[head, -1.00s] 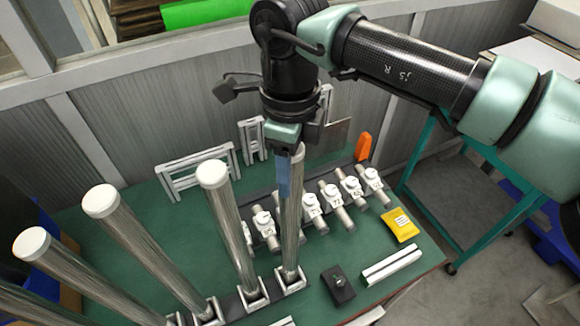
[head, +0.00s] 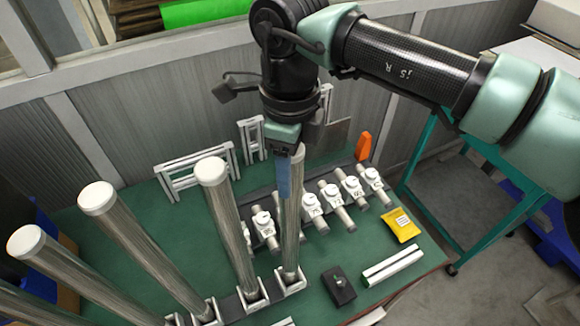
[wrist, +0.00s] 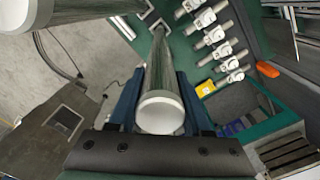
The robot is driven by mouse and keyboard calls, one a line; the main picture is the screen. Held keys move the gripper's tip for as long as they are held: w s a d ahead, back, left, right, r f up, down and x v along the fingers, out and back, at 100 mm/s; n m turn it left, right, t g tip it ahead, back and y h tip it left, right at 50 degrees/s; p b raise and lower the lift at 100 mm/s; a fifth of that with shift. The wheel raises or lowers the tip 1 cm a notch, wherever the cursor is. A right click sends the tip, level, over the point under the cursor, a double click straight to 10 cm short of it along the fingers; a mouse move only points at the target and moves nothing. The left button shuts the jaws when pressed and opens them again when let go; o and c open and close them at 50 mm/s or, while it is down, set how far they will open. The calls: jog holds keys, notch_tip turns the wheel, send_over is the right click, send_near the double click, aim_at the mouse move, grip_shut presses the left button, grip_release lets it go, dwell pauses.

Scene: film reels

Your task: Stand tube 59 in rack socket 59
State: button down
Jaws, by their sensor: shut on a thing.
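A tall metallic tube with a white cap (head: 293,225) stands nearly upright at the right end of the row, its foot at a white square bracket socket (head: 290,285). My gripper (head: 287,188) is shut on this tube near its top, with a blue finger visible on its side. In the wrist view the white cap (wrist: 160,113) sits between my two blue fingers, and the tube runs down to a bracket (wrist: 153,22). I cannot read a number on the tube or its socket, nor tell whether the foot is fully seated.
Several similar tubes (head: 232,230) stand to the left in a row of sockets. Numbered white clamps (head: 330,193) lie behind and right. A yellow packet (head: 401,225), a black box (head: 338,286) and a white profile (head: 392,266) lie on the green table (head: 150,215).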

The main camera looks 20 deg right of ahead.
jog(key=shift+f, duration=0.3)
jog(key=c, duration=0.6)
grip_release()
jog(key=shift+r+p, duration=3.05)
jog(key=shift+r, duration=2.5)
jog(key=shift+f, duration=0.1)
